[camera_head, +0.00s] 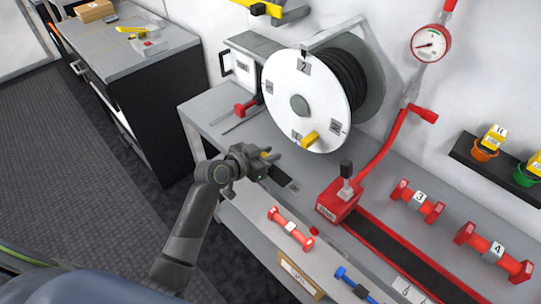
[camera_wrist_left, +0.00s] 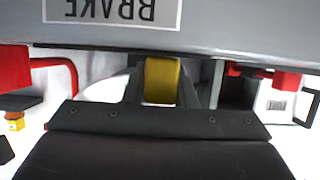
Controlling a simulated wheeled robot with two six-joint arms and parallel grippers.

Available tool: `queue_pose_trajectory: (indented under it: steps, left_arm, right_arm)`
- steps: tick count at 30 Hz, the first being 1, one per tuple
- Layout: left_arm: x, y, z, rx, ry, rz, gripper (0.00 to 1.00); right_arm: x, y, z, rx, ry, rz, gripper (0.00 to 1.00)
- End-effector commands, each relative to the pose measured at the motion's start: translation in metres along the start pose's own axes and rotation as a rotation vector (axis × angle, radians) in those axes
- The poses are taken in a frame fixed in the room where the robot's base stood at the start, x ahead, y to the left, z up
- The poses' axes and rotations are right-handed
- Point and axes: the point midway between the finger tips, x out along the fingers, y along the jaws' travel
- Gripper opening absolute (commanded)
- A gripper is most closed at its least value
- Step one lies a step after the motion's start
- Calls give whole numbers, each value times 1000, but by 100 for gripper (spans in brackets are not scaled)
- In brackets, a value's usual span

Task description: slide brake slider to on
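My left gripper (camera_head: 268,156) is low over the grey bench top, left of the hose reel. A yellow knob, which looks like the brake slider (camera_wrist_left: 161,80), stands between its fingers. In the left wrist view the fingers lie close along both sides of the knob with no clear gap. In the head view the gripper mostly hides it. A dark slot plate (camera_head: 279,176) lies just right of the gripper. My right gripper is not in view.
The hose reel (camera_head: 287,83) with its yellow crank knob (camera_head: 310,139) stands close behind the gripper. A red slider (camera_head: 246,107) is to its left. A red block with a black lever (camera_head: 338,207) and red couplings (camera_head: 290,228) are to the right.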

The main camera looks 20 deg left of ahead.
Motion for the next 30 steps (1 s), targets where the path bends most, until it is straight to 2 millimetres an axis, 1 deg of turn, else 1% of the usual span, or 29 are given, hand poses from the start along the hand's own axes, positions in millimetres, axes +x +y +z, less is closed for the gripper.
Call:
queue_pose_trajectory:
  steps: [1, 4, 5, 13, 17, 20, 23, 30]
  left_arm:
    - [0, -2, -2, 6, 3, -5, 30]
    - [0, -2, -2, 5, 3, -4, 43]
    - [0, -2, -2, 5, 3, -4, 45]
    - [-1, -1, -1, 3, 2, -3, 45]
    - [-7, -1, -1, 4, 3, -4, 45]
    - [-19, -2, 0, 4, 3, -4, 45]
    - [-35, -2, 0, 7, 2, -5, 45]
    - [-83, -2, 1, 8, 1, -5, 45]
  right_arm:
    - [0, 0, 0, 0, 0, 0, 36]
    - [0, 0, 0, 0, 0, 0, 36]
    - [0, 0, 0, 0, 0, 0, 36]
    - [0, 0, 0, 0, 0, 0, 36]
    - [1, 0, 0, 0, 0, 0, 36]
    - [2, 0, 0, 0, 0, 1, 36]
    - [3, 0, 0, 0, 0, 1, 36]
    - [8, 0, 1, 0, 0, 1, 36]
